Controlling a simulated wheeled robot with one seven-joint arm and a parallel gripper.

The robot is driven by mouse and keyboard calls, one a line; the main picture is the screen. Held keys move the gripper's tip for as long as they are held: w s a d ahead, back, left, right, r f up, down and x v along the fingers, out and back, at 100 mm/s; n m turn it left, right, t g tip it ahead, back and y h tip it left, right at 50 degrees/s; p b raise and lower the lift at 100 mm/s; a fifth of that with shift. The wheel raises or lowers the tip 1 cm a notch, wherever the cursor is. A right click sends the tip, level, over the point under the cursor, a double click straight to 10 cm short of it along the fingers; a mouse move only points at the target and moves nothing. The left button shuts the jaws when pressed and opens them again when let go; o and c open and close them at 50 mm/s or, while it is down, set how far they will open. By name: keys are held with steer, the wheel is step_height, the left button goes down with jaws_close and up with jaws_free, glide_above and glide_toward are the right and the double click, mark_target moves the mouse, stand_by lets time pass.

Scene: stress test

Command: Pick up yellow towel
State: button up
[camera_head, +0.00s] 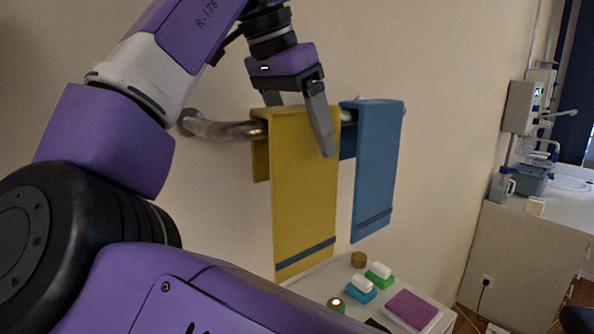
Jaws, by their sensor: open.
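A yellow towel (304,190) with a dark stripe near its lower end hangs folded over a metal wall rail (225,130). My gripper (300,128) is at the top of the yellow towel and points downward. Its near finger reaches in front of the towel's right part; the other finger is mostly hidden behind the towel's top. The gripper is open. I cannot tell whether the fingers touch the cloth.
A blue towel (377,165) hangs on the same rail just right of the yellow one. Below is a white surface with a purple block (412,309), small blue and green holders and a round brown item (358,259). A counter (528,245) with a sink stands at right.

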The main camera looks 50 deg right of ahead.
steer(key=shift+c, duration=0.4)
jaws_close()
